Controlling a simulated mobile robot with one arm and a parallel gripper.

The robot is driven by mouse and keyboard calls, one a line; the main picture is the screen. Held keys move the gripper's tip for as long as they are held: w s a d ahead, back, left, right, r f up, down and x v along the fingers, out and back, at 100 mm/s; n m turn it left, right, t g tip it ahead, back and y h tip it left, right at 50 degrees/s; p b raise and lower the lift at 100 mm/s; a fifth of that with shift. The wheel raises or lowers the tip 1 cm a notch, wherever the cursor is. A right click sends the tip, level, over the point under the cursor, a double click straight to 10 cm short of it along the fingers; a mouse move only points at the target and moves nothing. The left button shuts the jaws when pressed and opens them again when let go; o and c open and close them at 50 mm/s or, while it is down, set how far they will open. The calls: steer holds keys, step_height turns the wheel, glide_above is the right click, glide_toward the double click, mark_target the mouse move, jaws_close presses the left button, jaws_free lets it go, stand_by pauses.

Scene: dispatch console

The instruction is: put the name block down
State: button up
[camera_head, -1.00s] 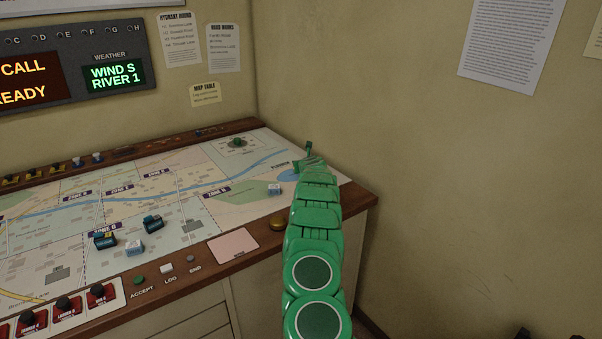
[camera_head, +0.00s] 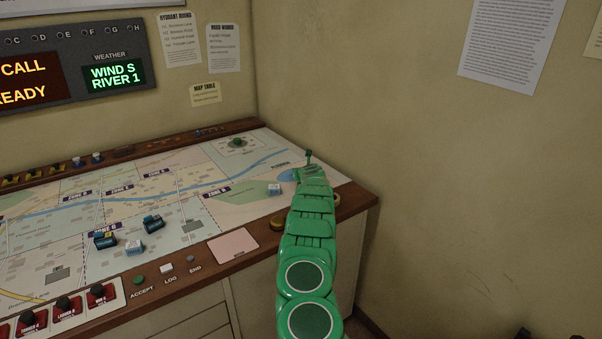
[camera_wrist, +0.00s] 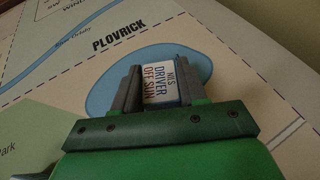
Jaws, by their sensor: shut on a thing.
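The name block (camera_wrist: 160,83) is a small white block with dark and orange lettering, seen in the wrist view. My gripper (camera_wrist: 156,88) is shut on it, with a dark finger on each side. The block and fingers are over the blue pond shape (camera_wrist: 205,68) on the map near the word PLOVRICK. I cannot tell whether the block touches the map. In the head view my green gripper (camera_head: 309,168) is over the right end of the map table (camera_head: 235,205), and the block is hidden there behind my arm.
A small white block (camera_head: 274,189) stands on the map just left of my arm. Dark blue blocks (camera_head: 105,240) and another white block (camera_head: 134,247) stand further left. A round brass-coloured knob (camera_head: 277,223) is on the front edge. The wall is close on the right.

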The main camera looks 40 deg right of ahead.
steer(key=shift+f, duration=0.15)
steer(key=o, duration=1.1)
